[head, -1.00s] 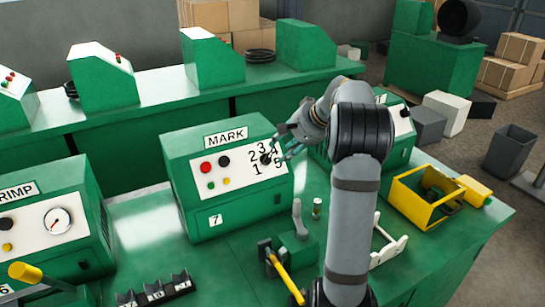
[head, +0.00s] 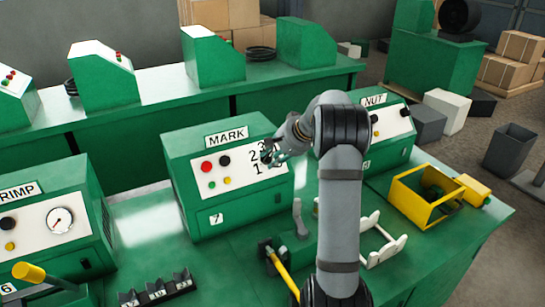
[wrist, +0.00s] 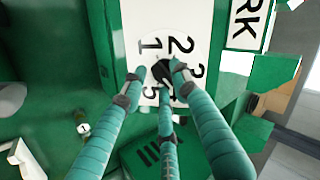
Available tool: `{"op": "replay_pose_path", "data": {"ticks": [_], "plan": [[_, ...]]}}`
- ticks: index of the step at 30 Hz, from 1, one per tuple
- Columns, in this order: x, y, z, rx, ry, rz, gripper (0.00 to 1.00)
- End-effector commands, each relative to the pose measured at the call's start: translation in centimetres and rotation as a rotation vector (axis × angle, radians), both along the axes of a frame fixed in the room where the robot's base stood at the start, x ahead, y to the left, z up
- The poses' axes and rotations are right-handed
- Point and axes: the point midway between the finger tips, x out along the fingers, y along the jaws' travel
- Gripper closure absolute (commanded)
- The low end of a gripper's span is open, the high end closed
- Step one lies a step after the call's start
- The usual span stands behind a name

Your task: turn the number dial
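The number dial is a black knob (wrist: 161,72) on the white panel of the green MARK machine (head: 185,155). In the wrist view the numerals 1, 2, 3 and 5 show around it, 3 and 5 partly covered; 4 is hidden. My gripper (wrist: 160,80) has three teal fingers. Their tips are spread around the dial, close to the panel, with a small gap showing on the left side. Contact on the other sides is unclear. In the head view my gripper (head: 270,153) covers the dial and the right-hand numerals. The dial's pointing direction cannot be made out.
A red button (head: 206,167) and a black button (head: 225,160) lie left of the dial. The NUT machine (head: 390,125) stands close on the right, the CRIMP machine (head: 50,230) on the left.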

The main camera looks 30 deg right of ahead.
Motion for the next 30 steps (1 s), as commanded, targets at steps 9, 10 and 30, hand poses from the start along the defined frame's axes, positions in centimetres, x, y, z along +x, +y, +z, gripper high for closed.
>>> {"op": "replay_pose_path", "data": {"ticks": [9,10,30], "plan": [[-0.02,-0.01,0.01,0.000,0.000,0.000,0.91],[-0.02,-0.01,0.01,0.000,0.000,0.000,0.93],[-0.05,0.04,-0.18,0.133,0.003,-0.122,1.00]]}}
